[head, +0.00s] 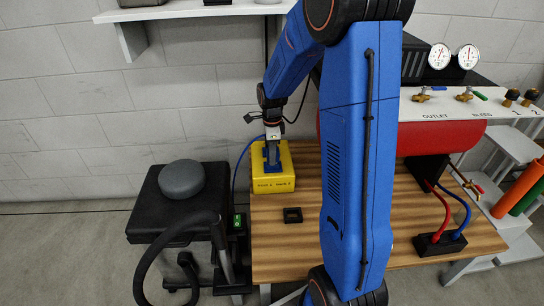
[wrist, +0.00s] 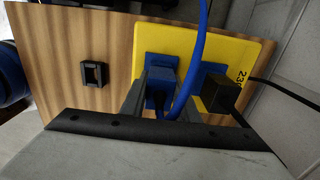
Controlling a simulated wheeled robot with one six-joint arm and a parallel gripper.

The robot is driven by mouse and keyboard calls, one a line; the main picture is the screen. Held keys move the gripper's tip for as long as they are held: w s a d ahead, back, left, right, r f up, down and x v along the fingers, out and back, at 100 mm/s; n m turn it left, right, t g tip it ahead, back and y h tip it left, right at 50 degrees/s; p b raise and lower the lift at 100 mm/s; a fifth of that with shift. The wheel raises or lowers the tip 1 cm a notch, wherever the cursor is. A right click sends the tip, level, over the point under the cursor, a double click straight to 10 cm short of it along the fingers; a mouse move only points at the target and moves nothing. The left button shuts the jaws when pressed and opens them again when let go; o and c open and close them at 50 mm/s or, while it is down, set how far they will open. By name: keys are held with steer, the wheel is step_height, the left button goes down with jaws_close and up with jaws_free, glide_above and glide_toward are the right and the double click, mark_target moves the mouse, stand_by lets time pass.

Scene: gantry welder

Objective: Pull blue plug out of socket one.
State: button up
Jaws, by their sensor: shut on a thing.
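A yellow socket box (head: 284,183) stands at the back left of the wooden bench, with its sockets facing up. It also shows in the wrist view (wrist: 225,49). The blue plug (wrist: 163,70) is at the left socket in the wrist view, and its blue cable (wrist: 199,50) loops up past it. My gripper (head: 272,157) points down at the box and is shut on the blue plug. In the wrist view its grey fingers (wrist: 160,88) are at the plug. Whether the plug is fully seated I cannot tell.
A black plug (wrist: 216,93) sits in the neighbouring socket, close to my gripper. A small black square holder (head: 292,215) lies on the bench (head: 285,250) in front of the box. A black stool (head: 165,215) with a grey disc stands left. A red tank (head: 400,136) is at the right.

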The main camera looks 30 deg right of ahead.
steer(key=shift+r, duration=2.5)
